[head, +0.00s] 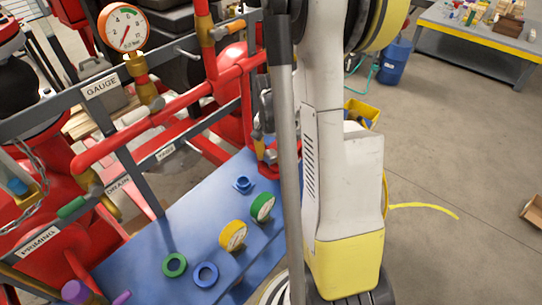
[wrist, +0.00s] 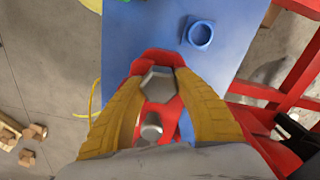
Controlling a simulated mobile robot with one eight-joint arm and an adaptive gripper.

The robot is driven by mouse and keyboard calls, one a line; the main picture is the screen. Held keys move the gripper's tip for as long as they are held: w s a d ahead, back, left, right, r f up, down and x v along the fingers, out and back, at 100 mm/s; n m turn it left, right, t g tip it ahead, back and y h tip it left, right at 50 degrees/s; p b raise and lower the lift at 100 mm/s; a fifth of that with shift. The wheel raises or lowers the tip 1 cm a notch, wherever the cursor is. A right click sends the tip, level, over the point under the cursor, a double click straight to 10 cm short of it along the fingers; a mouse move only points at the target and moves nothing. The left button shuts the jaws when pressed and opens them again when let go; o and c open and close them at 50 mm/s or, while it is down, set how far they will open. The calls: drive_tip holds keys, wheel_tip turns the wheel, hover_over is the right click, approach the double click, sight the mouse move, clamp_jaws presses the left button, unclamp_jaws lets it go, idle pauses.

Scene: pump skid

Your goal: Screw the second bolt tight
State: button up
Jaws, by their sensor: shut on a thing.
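My gripper (wrist: 160,84) shows in the wrist view with its two yellow fingers closed on a grey hex bolt head (wrist: 158,86). The bolt stands on a red flange-like part (wrist: 160,58). Another grey bolt head (wrist: 151,128) sits on the same red part, nearer my palm, between the fingers and apart from their tips. I cannot tell from its head how deep the gripped bolt sits. In the head view my arm covers much of the red part (head: 268,152), and neither bolt shows clearly there.
A blue bench (head: 185,225) carries a blue ring (head: 205,274), a green ring (head: 174,265), yellow and green round parts and a small blue socket (head: 243,185). Red pipes (head: 130,132) and grey rails crowd the left. Open floor (head: 440,165) lies to the right.

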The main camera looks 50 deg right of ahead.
drive_tip(key=m+b, duration=0.1)
drive_tip(key=m, duration=0.6)
drive_tip(key=shift+f, duration=0.1)
drive_tip(key=m+b, duration=0.1)
drive_tip(key=m, duration=0.2)
drive_tip(key=shift+m, duration=0.4)
drive_tip(key=m, duration=0.3)
drive_tip(key=shift+m, duration=0.3)
drive_tip(key=o, duration=1.2)
wheel_tip(320, 180, up, 12)
drive_tip(key=shift+r, duration=0.1)
